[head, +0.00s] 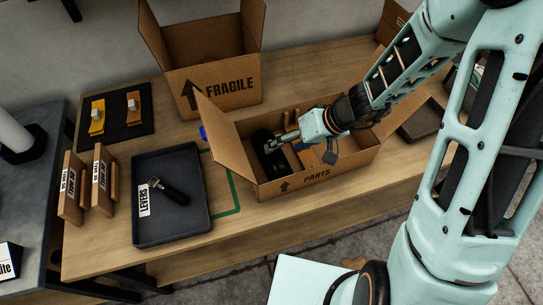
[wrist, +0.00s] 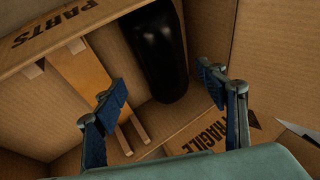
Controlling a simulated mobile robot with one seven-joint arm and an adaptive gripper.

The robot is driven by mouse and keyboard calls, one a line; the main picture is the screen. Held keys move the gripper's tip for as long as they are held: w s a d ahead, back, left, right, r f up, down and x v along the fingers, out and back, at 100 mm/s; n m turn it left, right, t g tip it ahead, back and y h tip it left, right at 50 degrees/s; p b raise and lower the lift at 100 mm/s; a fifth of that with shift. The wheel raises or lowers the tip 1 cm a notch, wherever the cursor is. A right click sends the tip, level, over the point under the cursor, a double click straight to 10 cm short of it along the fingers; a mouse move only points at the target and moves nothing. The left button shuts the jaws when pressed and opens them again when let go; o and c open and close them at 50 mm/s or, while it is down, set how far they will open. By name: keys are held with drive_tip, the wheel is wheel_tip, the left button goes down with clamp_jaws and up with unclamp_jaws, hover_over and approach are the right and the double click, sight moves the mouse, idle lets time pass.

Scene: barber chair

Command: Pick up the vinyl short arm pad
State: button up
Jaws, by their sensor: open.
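A black, smooth, rounded pad (head: 268,150), which looks like the vinyl short arm pad, lies inside the open cardboard box marked PARTS (head: 322,177). In the wrist view the black pad (wrist: 163,50) is long with a rounded near end. My gripper (head: 283,143) reaches into the box from the right. In the wrist view my gripper (wrist: 165,88) has its two blue-padded fingers spread apart, with nothing between the tips. The rounded end of the pad shows beyond and between the fingers. I cannot tell the exact height of the fingertips above the pad.
A wooden piece (wrist: 84,75) lies left of the pad in the wrist view, near the left finger. The box walls and flaps stand close around my gripper. A FRAGILE box (head: 215,85) stands behind. A black tray (head: 150,235) with a lever (head: 170,191) sits left.

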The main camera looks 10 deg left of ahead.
sight(277, 151)
drive_tip(key=x, duration=0.5)
drive_tip(key=c, duration=1.5)
drive_tip(key=shift+r, duration=0.1)
